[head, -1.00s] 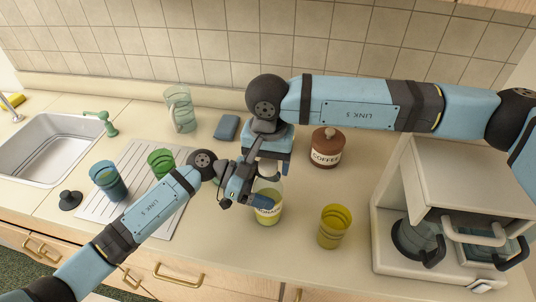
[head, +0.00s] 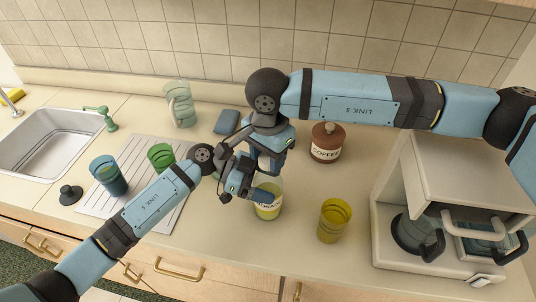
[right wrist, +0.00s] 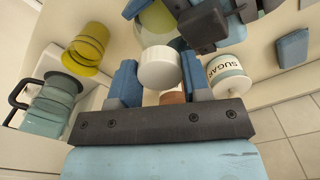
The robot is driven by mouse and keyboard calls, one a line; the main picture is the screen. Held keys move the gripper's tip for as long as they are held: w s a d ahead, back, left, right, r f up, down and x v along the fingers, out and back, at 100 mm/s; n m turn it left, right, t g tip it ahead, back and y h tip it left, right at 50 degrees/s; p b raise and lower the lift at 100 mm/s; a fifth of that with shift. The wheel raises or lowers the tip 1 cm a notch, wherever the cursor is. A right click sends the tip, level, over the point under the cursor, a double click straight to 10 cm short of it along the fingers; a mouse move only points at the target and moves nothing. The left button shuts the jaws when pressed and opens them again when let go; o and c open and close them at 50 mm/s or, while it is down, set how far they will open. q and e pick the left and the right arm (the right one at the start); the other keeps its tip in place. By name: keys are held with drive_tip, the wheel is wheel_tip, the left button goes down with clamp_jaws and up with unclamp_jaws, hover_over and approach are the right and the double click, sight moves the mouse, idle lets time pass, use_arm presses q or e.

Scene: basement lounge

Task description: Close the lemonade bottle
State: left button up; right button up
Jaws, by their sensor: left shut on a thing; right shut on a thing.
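The lemonade bottle (head: 268,211), clear with pale yellow contents and a label, stands upright on the counter. My left gripper (head: 259,192) is shut on its upper body from the left. My right gripper (head: 268,170) is above the bottle, and its fingertips are hard to make out in the head view. In the right wrist view a white cap (right wrist: 161,68) sits between the two blue fingers of the right gripper (right wrist: 160,80), which is shut on it. The cap lines up with the bottle (right wrist: 156,22); whether it is seated on the neck I cannot tell.
A yellow cup (head: 334,220) stands right of the bottle, with a coffee jar (head: 326,143) behind. A coffee maker (head: 430,180) is at right. A sugar jar (right wrist: 228,75) shows near the right gripper. Cups stand on the drainboard (head: 130,205) at left, beside the sink (head: 50,145).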

drive_tip(key=m, duration=0.4)
drive_tip(key=shift+m, duration=0.3)
drive_tip(key=m, duration=0.6)
drive_tip(key=shift+m, duration=0.3)
drive_tip(key=o, duration=1)
drive_tip(key=shift+r, duration=2.25)
